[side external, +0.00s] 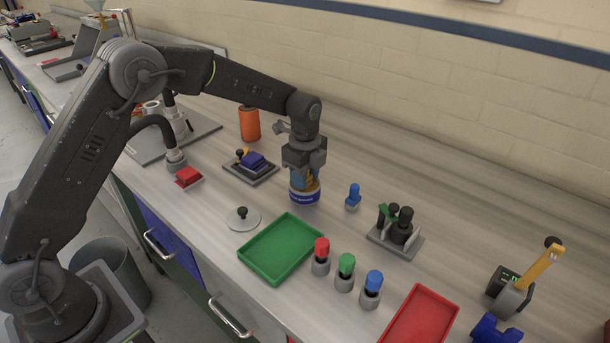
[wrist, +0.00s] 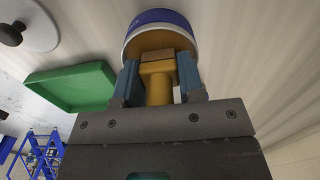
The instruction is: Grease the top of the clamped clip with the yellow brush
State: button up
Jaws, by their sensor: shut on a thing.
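My gripper (side external: 304,172) points down over a blue-and-white tin (side external: 305,197) on the bench. In the wrist view, its blue fingers (wrist: 160,82) are shut on the yellow brush (wrist: 159,88). The brush's lower end is at the mouth of the tin (wrist: 160,18); its tip is hidden, so I cannot tell how deep it sits. A blue block on a grey plate (side external: 251,166), with a black knob and a yellow part, lies left of the tin. A grey fixture (side external: 396,240) with a green part and black knobs stands to the right. I cannot tell which holds the clip.
A round lid with a black knob (side external: 243,217) and a green tray (side external: 281,249) lie in front of the tin. An orange cylinder (side external: 249,124) stands behind left, a small blue piece (side external: 353,196) at right. Several colour-capped bottles (side external: 346,271) and a red tray (side external: 420,318) are front right.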

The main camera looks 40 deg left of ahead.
jog(key=shift+r, duration=3.45)
jog(key=s+a+f+n, duration=0.2)
jog(key=s+n, duration=0.1)
jog(key=n, duration=0.2)
jog(key=s+a+f+n, duration=0.2)
jog(key=s+n, duration=0.1)
jog(key=n, duration=0.3)
jog(key=s+a+f+n, duration=0.2)
jog(key=s+a+n, duration=0.1)
jog(key=n, duration=0.2)
jog(key=shift+s+a+n, duration=0.1)
jog(key=shift+n, duration=0.2)
jog(key=shift+s+a+f+n, duration=0.15)
jog(key=shift+s+a+n, duration=0.1)
jog(key=shift+n, duration=0.35)
jog(key=w+a+r, duration=0.6)
jog(key=w+r, duration=0.2)
jog(key=w, duration=0.1)
jog(key=shift+m, duration=0.3)
jog(key=shift+w+a+f, duration=0.1)
jog(key=shift+a+f, duration=0.05)
jog(key=shift+f, duration=1.3)
jog(key=shift+w+a+f, duration=0.1)
jog(key=shift+a+f, duration=0.05)
jog(key=shift+f, duration=1.3)
jog(key=shift+f, duration=1)
